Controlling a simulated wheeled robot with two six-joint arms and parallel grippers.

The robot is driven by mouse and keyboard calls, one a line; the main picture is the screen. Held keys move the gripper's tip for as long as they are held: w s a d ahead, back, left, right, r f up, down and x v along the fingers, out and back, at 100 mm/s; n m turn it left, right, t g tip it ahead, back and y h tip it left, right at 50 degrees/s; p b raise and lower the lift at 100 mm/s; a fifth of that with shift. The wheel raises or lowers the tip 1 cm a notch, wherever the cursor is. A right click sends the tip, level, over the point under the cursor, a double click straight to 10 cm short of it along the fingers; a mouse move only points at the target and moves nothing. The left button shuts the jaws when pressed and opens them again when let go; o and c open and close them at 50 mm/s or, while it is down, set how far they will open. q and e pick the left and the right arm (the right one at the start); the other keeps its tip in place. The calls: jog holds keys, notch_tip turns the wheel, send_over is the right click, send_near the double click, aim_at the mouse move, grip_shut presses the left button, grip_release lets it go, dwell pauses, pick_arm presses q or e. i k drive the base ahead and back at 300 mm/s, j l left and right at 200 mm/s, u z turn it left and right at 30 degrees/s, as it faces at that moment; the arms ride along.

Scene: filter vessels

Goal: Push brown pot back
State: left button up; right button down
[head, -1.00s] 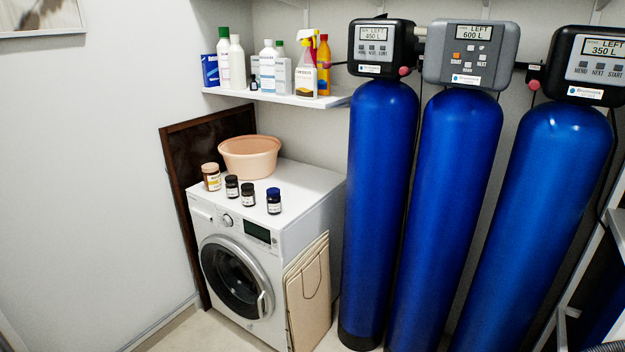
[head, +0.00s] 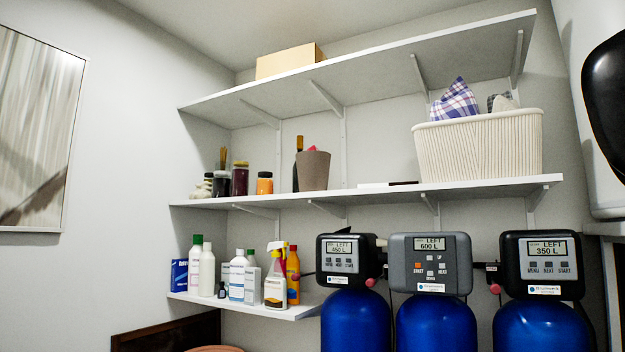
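The brown pot (head: 313,171) is a grey-brown tapered pot on the middle wall shelf (head: 372,196), close to the shelf's front edge. Something pink shows at its rim. A dark bottle (head: 298,165) stands behind it on the left and is partly hidden by it. Neither of my grippers is in the head view.
Jars, one with an orange label (head: 264,184), stand left of the pot. A white ribbed basket (head: 478,147) with cloth is to the right. Shelf between pot and basket holds flat items (head: 388,184). An upper shelf (head: 365,65) hangs above; blue filter vessels (head: 434,325) stand below.

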aim_at(312, 167)
jog(key=i+j, duration=1.1)
jog(key=i+l+z, duration=0.05)
jog(key=i, duration=0.05)
